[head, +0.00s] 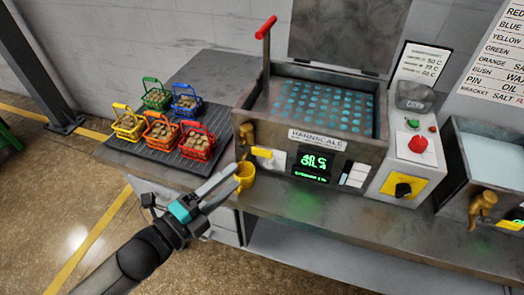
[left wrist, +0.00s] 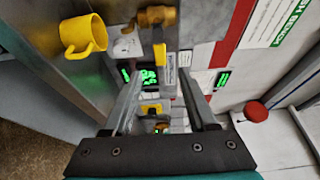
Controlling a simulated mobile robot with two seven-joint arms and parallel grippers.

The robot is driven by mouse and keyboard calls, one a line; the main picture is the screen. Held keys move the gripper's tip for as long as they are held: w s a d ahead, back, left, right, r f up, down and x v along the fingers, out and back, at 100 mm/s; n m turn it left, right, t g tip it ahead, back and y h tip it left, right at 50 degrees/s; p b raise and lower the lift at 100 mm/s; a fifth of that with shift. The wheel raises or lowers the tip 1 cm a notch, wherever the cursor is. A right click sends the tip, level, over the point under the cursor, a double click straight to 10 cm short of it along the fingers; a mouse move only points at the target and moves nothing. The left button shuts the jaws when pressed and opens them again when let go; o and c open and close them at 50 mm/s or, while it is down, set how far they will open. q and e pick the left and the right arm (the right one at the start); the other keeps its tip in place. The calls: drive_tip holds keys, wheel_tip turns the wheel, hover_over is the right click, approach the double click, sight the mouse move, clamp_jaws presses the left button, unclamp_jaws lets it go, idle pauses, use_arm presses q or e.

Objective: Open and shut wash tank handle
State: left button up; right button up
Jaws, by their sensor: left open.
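The wash tank (head: 310,137) is a metal tank with a dotted blue interior and a green-lit display on its front. Its lid (head: 345,30) stands raised at the back. A red handle (head: 266,28) on a metal rod sticks up at the tank's left rear. My left gripper (head: 234,178) is open and empty, low in front of the tank's left end and well away from the handle. Its two fingers also show apart in the left wrist view (left wrist: 162,105). A red round knob (left wrist: 256,110) shows there; I cannot tell what it belongs to. My right gripper is not in view.
A yellow mug (head: 245,175) is close to the left fingertips, below a brass tap (head: 246,133). Several coloured baskets (head: 162,132) stand on a dark mat at left. A control box (head: 405,150) with a red button and a second tank (head: 492,155) are at right.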

sight(261, 154)
use_arm(q)
drive_tip(key=x, duration=1)
drive_tip(key=shift+w+d, duration=0.2)
drive_tip(key=shift+w, duration=0.1)
clamp_jaws()
idle(1.1)
